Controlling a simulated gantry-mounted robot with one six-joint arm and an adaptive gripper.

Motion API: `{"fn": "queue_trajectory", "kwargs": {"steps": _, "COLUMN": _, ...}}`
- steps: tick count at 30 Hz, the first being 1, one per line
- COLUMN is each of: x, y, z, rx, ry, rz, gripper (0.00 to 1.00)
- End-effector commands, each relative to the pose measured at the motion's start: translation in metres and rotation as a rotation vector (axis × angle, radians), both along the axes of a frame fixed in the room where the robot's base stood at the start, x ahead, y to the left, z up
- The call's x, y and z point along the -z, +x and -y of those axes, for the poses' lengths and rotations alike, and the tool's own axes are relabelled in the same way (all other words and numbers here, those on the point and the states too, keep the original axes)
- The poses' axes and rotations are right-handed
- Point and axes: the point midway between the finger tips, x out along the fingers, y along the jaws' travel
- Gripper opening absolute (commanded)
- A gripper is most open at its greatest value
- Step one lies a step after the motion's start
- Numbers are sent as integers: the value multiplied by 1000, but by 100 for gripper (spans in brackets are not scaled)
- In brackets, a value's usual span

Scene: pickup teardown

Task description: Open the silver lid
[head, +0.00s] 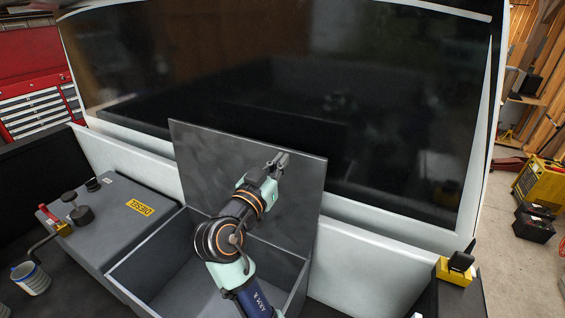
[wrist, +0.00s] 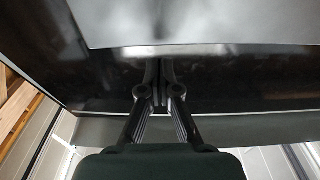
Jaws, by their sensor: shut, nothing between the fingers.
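The silver lid (head: 230,160) stands raised, nearly upright, at the back of the open grey box (head: 160,255). Its top edge leans close to the dark rear window; whether they touch I cannot tell. My gripper (head: 281,160) is in front of the lid's upper right part, with its fingers pointing up. In the wrist view my gripper (wrist: 160,88) shows with both fingers together and nothing between them. A grey panel, which may be the lid (wrist: 190,22), fills the top of that view. Whether the fingertips touch the lid is unclear.
A grey diesel tank (head: 120,225) with caps and a red-handled fitting is left of the box. A metal cup (head: 31,279) is at the far left. A yellow-and-black item (head: 455,267) sits at the right. The pickup's rear window (head: 300,70) rises behind the lid.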

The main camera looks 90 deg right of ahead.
Motion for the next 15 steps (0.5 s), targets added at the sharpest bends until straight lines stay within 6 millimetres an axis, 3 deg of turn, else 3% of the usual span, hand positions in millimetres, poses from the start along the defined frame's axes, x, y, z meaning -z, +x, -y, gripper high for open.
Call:
{"fn": "queue_trajectory", "kwargs": {"steps": 9, "x": -3, "y": 40, "z": -65, "rx": -7, "ry": -3, "rz": 3, "gripper": 0}}
{"fn": "queue_trajectory", "kwargs": {"steps": 15, "x": -8, "y": 56, "z": -95, "rx": -3, "ry": -2, "rz": 2, "gripper": 0}}
